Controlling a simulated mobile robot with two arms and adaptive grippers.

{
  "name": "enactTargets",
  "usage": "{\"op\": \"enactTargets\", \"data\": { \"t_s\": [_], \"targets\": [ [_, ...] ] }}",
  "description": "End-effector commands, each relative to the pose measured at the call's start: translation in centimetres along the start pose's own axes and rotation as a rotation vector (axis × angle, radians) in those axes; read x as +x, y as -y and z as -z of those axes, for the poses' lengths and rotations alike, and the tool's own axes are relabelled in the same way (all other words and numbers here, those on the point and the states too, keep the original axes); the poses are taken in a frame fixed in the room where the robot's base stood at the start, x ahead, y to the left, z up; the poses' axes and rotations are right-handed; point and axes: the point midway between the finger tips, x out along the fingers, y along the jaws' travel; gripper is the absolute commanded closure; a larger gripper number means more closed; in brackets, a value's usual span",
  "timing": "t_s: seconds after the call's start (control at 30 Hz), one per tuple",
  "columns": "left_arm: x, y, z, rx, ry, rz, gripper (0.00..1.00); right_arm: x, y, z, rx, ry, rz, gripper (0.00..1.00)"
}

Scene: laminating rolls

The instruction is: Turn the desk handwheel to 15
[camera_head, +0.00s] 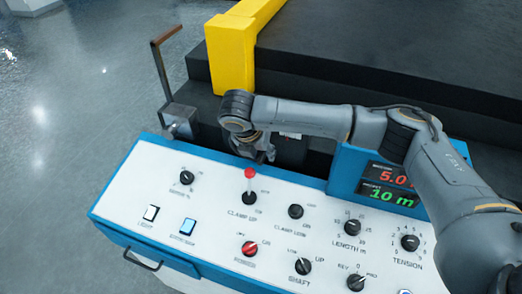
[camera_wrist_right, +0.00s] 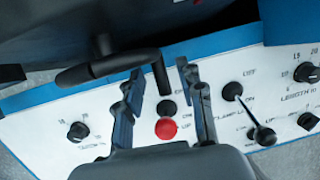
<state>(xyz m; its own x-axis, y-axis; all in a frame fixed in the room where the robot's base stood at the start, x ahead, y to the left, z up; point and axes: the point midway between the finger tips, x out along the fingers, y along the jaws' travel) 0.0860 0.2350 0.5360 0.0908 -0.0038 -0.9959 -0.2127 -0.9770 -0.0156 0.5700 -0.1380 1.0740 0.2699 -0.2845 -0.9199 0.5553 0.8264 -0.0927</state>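No part in view is plainly labelled as a handwheel. A black round LENGTH knob (camera_head: 352,227) with a number scale is on the white desk panel (camera_head: 120,187), right of middle; it also shows at the right edge of the wrist view (camera_wrist_right: 307,72). My right gripper (camera_head: 262,152) is above the back edge of the desk, just behind the red-topped CLAMP UP lever (camera_head: 249,174). In the right wrist view its fingers are apart and empty (camera_wrist_right: 160,95), with the lever's red ball (camera_wrist_right: 166,128) between and below them. My left gripper is not in view.
A crank arm with a brown handle (camera_head: 163,72) stands behind the desk at left. A dark bar (camera_wrist_right: 105,68) lies beyond my fingers in the wrist view. A display (camera_head: 388,187) reads 5.0 and 10 m. A yellow post (camera_head: 231,55) and black platform are behind.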

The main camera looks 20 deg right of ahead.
Motion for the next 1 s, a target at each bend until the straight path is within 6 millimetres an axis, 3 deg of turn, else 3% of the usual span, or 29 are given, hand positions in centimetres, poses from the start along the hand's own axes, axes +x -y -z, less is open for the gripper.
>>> {"op": "enactTargets", "data": {
  "t_s": [0.13, 0.3, 0.33, 0.67, 1.0],
  "targets": [
    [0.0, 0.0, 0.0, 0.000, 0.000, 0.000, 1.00, 0.0, 0.0, 0.0, 0.000, 0.000, 0.000, 0.64],
    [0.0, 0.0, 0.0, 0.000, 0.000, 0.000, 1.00, 0.0, 0.0, 0.0, 0.000, 0.000, 0.000, 0.98],
    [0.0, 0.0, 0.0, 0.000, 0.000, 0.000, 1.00, 0.0, 0.0, 0.0, 0.000, 0.000, 0.000, 1.00],
    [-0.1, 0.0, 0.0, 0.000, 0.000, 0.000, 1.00, 0.1, 0.1, 0.1, 0.009, -0.001, -0.018, 1.00],
    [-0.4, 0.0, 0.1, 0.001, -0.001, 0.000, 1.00, 1.1, 0.4, 0.5, 0.083, -0.002, -0.192, 1.00]
  ]
}}
